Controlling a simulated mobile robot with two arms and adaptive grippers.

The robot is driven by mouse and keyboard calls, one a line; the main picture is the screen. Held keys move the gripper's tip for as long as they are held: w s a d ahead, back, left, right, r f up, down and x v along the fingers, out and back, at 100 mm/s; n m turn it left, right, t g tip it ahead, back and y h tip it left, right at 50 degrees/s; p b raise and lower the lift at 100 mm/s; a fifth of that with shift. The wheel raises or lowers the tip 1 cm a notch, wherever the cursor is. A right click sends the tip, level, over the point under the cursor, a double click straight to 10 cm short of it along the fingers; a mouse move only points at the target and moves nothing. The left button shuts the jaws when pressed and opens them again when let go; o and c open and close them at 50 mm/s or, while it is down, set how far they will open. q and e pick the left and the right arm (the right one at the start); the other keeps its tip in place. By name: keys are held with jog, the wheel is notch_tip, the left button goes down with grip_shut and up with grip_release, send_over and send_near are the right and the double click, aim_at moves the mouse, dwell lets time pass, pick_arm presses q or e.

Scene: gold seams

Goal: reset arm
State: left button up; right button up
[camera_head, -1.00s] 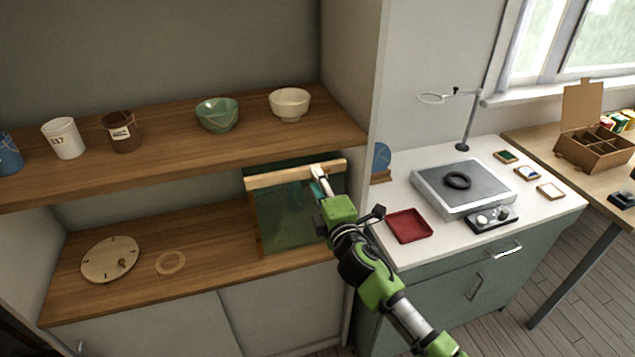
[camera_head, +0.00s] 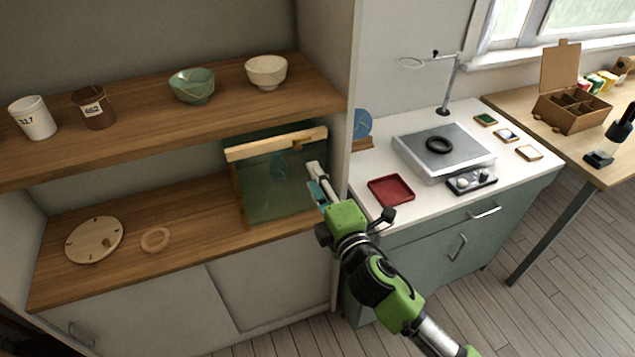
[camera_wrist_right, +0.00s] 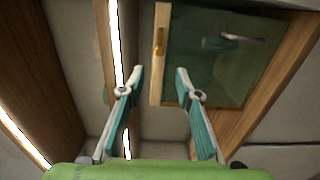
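My right gripper (camera_head: 316,184) is in front of the right end of the lower shelf, beside a glass-fronted wooden box. In the right wrist view its two teal-padded fingers (camera_wrist_right: 158,90) stand apart with nothing between them. The box (camera_head: 234,146) has a wooden top rail and a greenish clear front, and it also shows in the right wrist view (camera_wrist_right: 157,75). A small teal shape shows behind or on its glass; I cannot tell which. My left gripper is in neither view.
The upper shelf (camera_head: 140,128) holds cups and bowls. A clock-like disc (camera_head: 94,240) and a ring (camera_head: 155,239) lie on the lower shelf. Right of the divider, a white counter (camera_head: 365,170) carries a red tray (camera_head: 391,190) and a hotplate-like device (camera_head: 415,150). Open floor lies at lower right.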

jog(key=shift+s+d, duration=0.1)
jog(key=shift+s, duration=0.2)
jog(key=s+d+f+m+g+h, duration=0.1)
jog(key=d+f+m+g, duration=0.15)
jog(key=f, duration=0.85)
jog(key=d+f+m+g+h, duration=0.1)
jog(key=d+f+m+h, duration=0.15)
jog(key=f, duration=0.75)
jog(key=s+d+f+m+g, duration=0.2)
jog(key=s+d+f, duration=0.15)
jog(key=f, duration=0.35)
jog(key=s+d+f+m+g, duration=0.1)
jog(key=s+d+f, duration=0.1)
jog(key=s+f, duration=0.4)
jog(key=s+d+f+m+g, duration=0.2)
jog(key=s+f, duration=0.1)
jog(key=f, duration=0.5)
jog(key=s+d+f+m+g, duration=0.2)
jog(key=s+f, duration=0.4)
jog(key=s, duration=0.6)
jog(key=s+d+f+m+g+h, duration=0.1)
jog(key=s+d+f+m+g, duration=0.1)
jog(key=s+f, duration=0.5)
jog(key=s+d+f+m+g+h, duration=0.1)
jog(key=s+d+f+m+g, duration=0.2)
jog(key=s, duration=1.6)
notch_tip(320, 180, down, 4)
jog(key=shift+s+r+m+g, duration=0.2)
jog(key=shift+m+g, duration=0.15)
jog(key=shift+m, duration=0.85)
